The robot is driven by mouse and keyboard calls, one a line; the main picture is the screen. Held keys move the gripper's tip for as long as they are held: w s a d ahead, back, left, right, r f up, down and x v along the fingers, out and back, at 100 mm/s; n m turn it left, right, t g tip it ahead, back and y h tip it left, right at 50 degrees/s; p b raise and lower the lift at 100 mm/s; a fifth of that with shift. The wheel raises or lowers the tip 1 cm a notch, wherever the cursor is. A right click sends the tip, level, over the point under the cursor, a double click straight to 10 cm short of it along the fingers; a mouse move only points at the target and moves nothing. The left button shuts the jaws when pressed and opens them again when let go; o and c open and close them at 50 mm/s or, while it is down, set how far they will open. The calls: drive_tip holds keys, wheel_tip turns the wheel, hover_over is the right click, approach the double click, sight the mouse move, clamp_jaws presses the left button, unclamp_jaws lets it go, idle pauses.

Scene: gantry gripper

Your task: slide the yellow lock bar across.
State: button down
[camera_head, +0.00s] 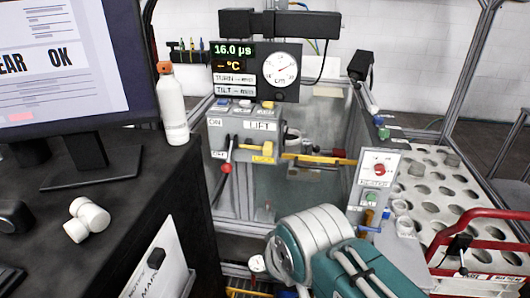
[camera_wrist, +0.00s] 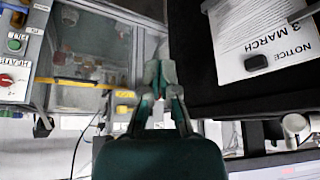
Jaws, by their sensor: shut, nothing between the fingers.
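A yellow bar (camera_head: 325,159) runs sideways to the right of the panel's yellow LOCK label (camera_head: 262,159) in the head view. I cannot tell whether it is the lock bar itself. In the wrist view a long yellow bar (camera_wrist: 75,82) lies left of my gripper, apart from it. My gripper (camera_wrist: 160,68) is shut and empty in the wrist view, its fingertips close together and touching nothing that I can make out. In the head view my teal and white arm fills the bottom middle, and the fingertips cannot be made out.
A grey control panel (camera_head: 216,140) carries the LIFT label and a red-knobbed lever (camera_head: 226,169). A dark desk (camera_head: 140,205) with a monitor and a white bottle (camera_head: 172,108) is at left. A perforated rack (camera_head: 440,190) and a red frame (camera_head: 470,213) are at right.

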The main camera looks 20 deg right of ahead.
sight(268, 148)
idle(0.4)
drive_tip(key=w+d+f+m+t+h, duration=0.1)
drive_tip(key=w+d+m+t, duration=0.2)
drive_tip(key=w+m, duration=0.3)
drive_tip(key=w+d+m+t+h, duration=0.1)
drive_tip(key=w+d+m+t, duration=0.2)
drive_tip(key=w, duration=0.5)
drive_tip(key=w+d+m+t+h, duration=0.4)
drive_tip(key=w+d+m+t, duration=0.15)
drive_tip(key=d+m, duration=0.6)
drive_tip(key=shift+m, duration=0.75)
drive_tip(key=shift+w+a+f, duration=0.1)
drive_tip(key=shift+w+a, duration=0.2)
drive_tip(key=shift+w, duration=1.7)
drive_tip(key=shift+w+a+f, duration=0.1)
drive_tip(key=shift+w+a, duration=0.15)
drive_tip(key=shift+w, duration=1.7)
drive_tip(key=shift+w+a+f, duration=0.1)
drive_tip(key=shift+w+a, duration=0.2)
drive_tip(key=shift+w, duration=1.7)
